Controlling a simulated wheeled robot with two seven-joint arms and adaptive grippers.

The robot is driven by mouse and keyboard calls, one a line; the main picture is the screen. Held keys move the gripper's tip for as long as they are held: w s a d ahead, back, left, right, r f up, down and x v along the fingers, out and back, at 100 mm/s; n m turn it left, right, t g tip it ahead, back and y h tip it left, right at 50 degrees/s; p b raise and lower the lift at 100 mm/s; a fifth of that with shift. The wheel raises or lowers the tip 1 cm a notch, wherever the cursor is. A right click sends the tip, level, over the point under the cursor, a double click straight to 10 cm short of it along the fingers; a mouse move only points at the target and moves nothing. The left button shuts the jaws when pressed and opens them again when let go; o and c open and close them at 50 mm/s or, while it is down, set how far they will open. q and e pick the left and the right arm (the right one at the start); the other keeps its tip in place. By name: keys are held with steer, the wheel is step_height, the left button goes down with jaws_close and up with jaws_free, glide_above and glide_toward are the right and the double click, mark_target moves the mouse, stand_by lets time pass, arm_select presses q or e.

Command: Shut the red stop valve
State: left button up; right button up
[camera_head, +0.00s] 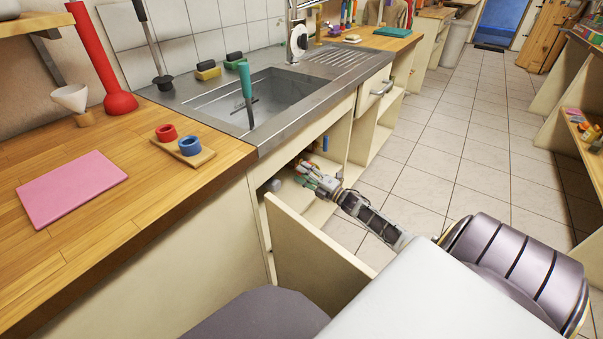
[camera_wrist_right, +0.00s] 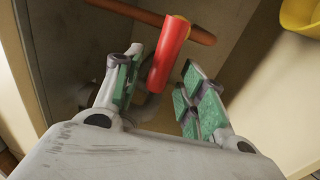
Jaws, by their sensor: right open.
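The red valve handle (camera_wrist_right: 168,52) shows in the right wrist view as a bar running from the upper middle down toward the centre. Its upper end overlaps a copper pipe (camera_wrist_right: 120,8), and the bar lies across that pipe's direction in the picture. My right gripper (camera_wrist_right: 160,75) is open, with its green-padded fingers on either side of the handle's lower part. Whether either finger touches it, I cannot tell. In the head view my right gripper (camera_head: 308,174) reaches into the open cabinet under the sink; the valve cannot be made out there. My left gripper is out of view.
An open cabinet door (camera_head: 315,255) stands just left of my right arm. The sink (camera_head: 265,95) and wooden counter (camera_head: 110,215) are above the cabinet. A yellow container (camera_wrist_right: 302,15) sits at the wrist view's upper right. The tiled floor (camera_head: 430,150) is clear.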

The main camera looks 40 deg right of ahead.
steer(key=v, duration=1)
steer(key=shift+s, duration=0.3)
steer(key=shift+d, duration=0.1)
stand_by(0.5)
arm_select(q)
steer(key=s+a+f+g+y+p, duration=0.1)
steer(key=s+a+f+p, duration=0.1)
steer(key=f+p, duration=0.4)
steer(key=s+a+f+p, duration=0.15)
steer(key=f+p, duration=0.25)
steer(key=p, duration=0.4)
arm_select(e)
step_height(320, 180, up, 32)
steer(key=p, duration=1.7)
steer(key=shift+f+p, duration=0.2)
steer(key=shift+p, duration=0.15)
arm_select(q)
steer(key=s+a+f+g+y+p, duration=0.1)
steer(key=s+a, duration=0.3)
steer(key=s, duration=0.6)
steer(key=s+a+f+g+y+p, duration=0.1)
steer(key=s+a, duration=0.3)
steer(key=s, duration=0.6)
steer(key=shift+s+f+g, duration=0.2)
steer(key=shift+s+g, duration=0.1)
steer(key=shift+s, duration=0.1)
arm_select(e)
steer(key=shift+r, duration=1)
